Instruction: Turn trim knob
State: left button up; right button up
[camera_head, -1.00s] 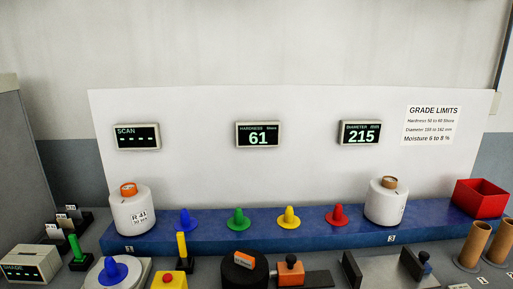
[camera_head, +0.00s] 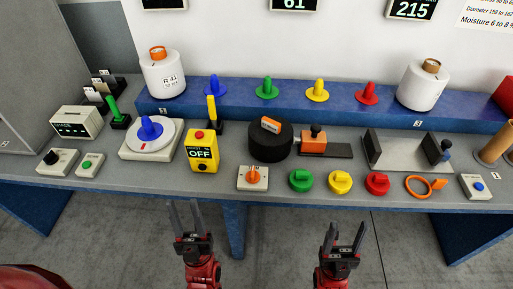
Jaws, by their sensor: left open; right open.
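A black knob (camera_head: 51,157) sits on a small white box at the left end of the bench, in front of the shade display (camera_head: 76,122). An orange knob (camera_head: 253,175) sits on a white plate at the front edge. I cannot read a trim label on either. My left gripper (camera_head: 184,207) is open and empty in front of the bench, left of the orange knob and right of the black knob. My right gripper (camera_head: 348,230) is open and empty in front of the bench, below the yellow and red pieces. Neither gripper touches anything.
A green button box (camera_head: 89,165) stands right beside the black knob's box. A yellow box reading OFF (camera_head: 203,152) with a red button and a round white plate (camera_head: 150,138) with a blue cone stand between. Green, yellow and red (camera_head: 377,183) pieces line the front edge.

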pick_arm(q)
jog(key=w+f+n+g+y, duration=0.2)
jog(key=w+f+g, duration=0.4)
jog(key=g, duration=0.1)
jog(key=m+g+h, duration=0.6)
jog(key=m+h, duration=0.2)
jog(key=h, duration=0.3)
send_near(252, 179)
jog(key=w+p, duration=0.3)
jog(key=w, duration=0.8)
jog(key=shift+w, duration=0.8)
jog(key=shift+c, duration=0.2)
grip_shut()
